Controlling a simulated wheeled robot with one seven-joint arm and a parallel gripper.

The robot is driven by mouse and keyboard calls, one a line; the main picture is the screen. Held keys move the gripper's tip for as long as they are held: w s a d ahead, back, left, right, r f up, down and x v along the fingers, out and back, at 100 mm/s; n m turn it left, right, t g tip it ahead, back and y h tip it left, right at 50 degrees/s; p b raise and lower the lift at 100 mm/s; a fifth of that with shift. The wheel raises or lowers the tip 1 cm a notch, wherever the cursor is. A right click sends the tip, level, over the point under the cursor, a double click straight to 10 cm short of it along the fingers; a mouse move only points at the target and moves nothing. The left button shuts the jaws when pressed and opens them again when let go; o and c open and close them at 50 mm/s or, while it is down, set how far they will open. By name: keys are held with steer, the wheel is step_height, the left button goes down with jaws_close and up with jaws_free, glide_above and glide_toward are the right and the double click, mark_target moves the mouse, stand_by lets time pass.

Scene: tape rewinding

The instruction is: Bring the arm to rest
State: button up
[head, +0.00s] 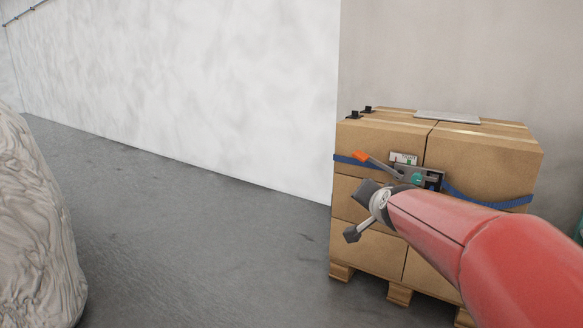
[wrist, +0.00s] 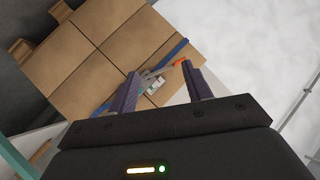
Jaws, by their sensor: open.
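My red arm reaches in from the lower right of the head view. My gripper (head: 362,213) is at its end, in front of the stacked cardboard boxes (head: 490,150). In the wrist view my gripper (wrist: 165,88) shows two dark fingers spread apart with nothing held between them. Beyond the fingers is a blue strap (head: 490,200) around the boxes, with a small device (head: 425,177) and an orange-tipped lever (head: 361,156). The lever tip also shows in the wrist view (wrist: 180,62). Part of the device is hidden by my arm.
The boxes stand on a wooden pallet (head: 399,293). A flat grey panel (head: 448,116) and small black pieces (head: 354,115) lie on top. A wrapped bulky object (head: 35,225) is at the left. The floor (head: 210,240) between is clear, with a white wall (head: 200,90) behind.

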steer(key=s+a+f+n+g, duration=0.1)
steer(key=s+f+n+g, duration=0.2)
steer(key=s, duration=0.7)
steer(key=s+a+f+n+g, duration=0.15)
steer(key=s+f, duration=0.35)
steer(key=s, duration=0.6)
steer(key=s+f+n+g, duration=0.3)
steer(key=s+f, duration=0.1)
steer(key=s, duration=0.6)
step_height(320, 180, up, 13)
steer(key=p, duration=1.3)
steer(key=shift+s, duration=0.45)
